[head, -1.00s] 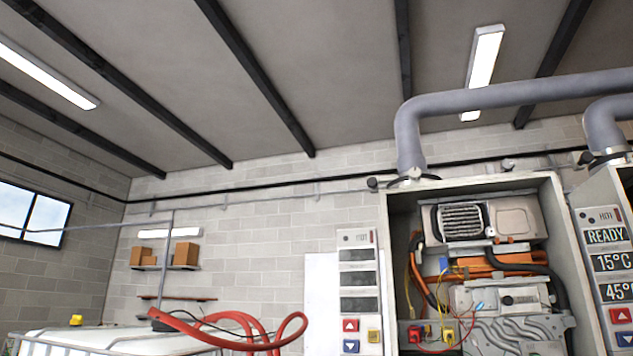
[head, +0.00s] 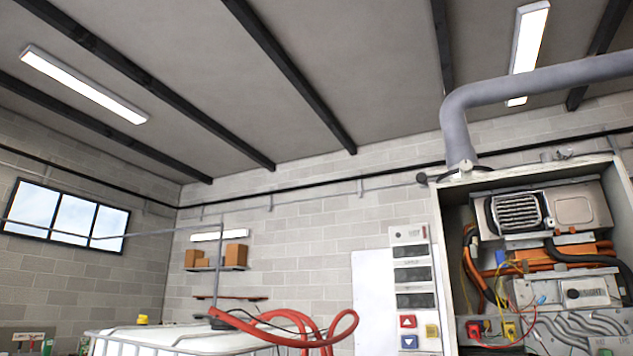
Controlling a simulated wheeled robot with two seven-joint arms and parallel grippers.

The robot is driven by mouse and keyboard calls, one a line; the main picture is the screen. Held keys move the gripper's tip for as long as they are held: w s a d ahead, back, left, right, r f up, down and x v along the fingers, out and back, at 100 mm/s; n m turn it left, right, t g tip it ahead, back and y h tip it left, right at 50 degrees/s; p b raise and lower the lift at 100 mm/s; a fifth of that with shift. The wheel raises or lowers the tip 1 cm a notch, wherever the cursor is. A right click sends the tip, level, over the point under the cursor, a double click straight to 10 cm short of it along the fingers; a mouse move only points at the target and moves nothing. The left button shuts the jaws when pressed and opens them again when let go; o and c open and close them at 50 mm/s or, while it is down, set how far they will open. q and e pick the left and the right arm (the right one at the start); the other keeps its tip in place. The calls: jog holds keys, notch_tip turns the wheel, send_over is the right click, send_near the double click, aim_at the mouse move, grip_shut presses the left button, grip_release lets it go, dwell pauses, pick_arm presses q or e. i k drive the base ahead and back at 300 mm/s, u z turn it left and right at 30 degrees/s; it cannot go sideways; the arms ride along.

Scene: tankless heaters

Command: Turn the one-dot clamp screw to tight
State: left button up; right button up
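A grey flue pipe (head: 456,130) runs down into the top of the open heater cabinet (head: 450,215) at the right. A clamp (head: 466,168) with small protruding parts sits around the pipe's foot, on the cabinet top. It is too small to make out any dot marks or how tight its screw is. Neither of my grippers is in the head view.
The open cabinet shows a grilled unit (head: 518,211), orange pipes and wires. Left of it is a panel with dark displays, a red button (head: 407,321) and a blue button (head: 409,342). A red hose (head: 335,332) loops over a white caged tank (head: 165,341).

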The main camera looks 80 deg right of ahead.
aim_at(466, 166)
jog(key=u, duration=0.2)
jog(key=k, duration=2.5)
jog(key=z, duration=0.1)
